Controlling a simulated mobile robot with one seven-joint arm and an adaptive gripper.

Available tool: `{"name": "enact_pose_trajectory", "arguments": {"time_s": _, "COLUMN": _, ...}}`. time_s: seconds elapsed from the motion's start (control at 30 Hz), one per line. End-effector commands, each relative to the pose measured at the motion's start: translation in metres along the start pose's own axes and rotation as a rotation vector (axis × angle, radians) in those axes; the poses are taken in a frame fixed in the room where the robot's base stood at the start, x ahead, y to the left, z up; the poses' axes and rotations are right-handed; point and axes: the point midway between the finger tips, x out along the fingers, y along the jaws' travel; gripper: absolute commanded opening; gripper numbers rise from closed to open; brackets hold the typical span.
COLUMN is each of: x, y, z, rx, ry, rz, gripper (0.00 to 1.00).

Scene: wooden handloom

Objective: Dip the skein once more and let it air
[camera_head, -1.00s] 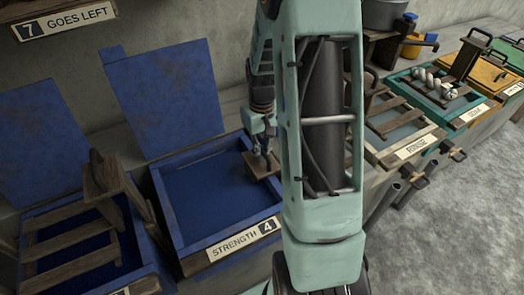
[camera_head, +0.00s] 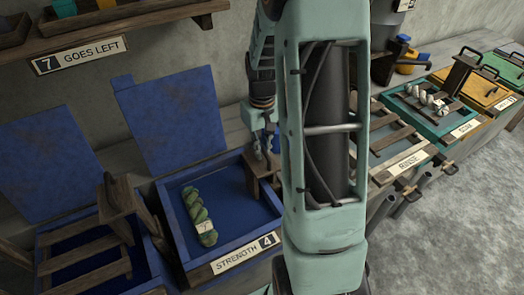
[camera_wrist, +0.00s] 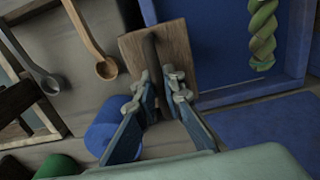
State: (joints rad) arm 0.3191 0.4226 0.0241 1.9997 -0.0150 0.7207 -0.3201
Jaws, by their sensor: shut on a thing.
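The skein (camera_head: 198,212), twisted green with a white tag marked 7, shows in the blue vat (camera_head: 167,222) labelled STRENGTH 4. It lies against the blue inside; whether it is above or touching the dye I cannot tell. Its green twist also shows at the top right of the wrist view (camera_wrist: 263,35). My gripper (camera_head: 265,157) is at the vat's right side, by a wooden upright board (camera_head: 262,178). In the wrist view, my gripper (camera_wrist: 160,90) is shut on the dark handle (camera_wrist: 150,52) in front of that board. My arm hides part of the vat's right side.
Another blue vat with a slatted wooden rack (camera_head: 85,265) stands at left. Two blue lids (camera_head: 170,120) stand open behind. To the right are a teal vat (camera_head: 415,108) with pale skeins and a yellow lid (camera_head: 480,90).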

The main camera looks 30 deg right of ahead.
Motion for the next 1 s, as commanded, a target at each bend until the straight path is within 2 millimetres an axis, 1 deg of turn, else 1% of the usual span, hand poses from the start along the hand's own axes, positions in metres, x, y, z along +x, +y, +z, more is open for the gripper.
{"name": "enact_pose_trajectory", "arguments": {"time_s": 0.03, "x": -0.01, "y": 0.0, "z": 0.0, "rx": 0.0, "ry": 0.001, "rz": 0.0, "gripper": 0.0}}
{"name": "enact_pose_trajectory", "arguments": {"time_s": 0.7, "x": -0.077, "y": 0.0, "z": -0.001, "rx": 0.0, "ry": 0.003, "rz": 0.001, "gripper": 0.0}}
{"name": "enact_pose_trajectory", "arguments": {"time_s": 0.83, "x": -0.086, "y": 0.0, "z": -0.001, "rx": 0.0, "ry": 0.003, "rz": 0.001, "gripper": 0.0}}
{"name": "enact_pose_trajectory", "arguments": {"time_s": 1.0, "x": -0.088, "y": 0.0, "z": -0.001, "rx": 0.0, "ry": 0.003, "rz": 0.001, "gripper": 0.0}}
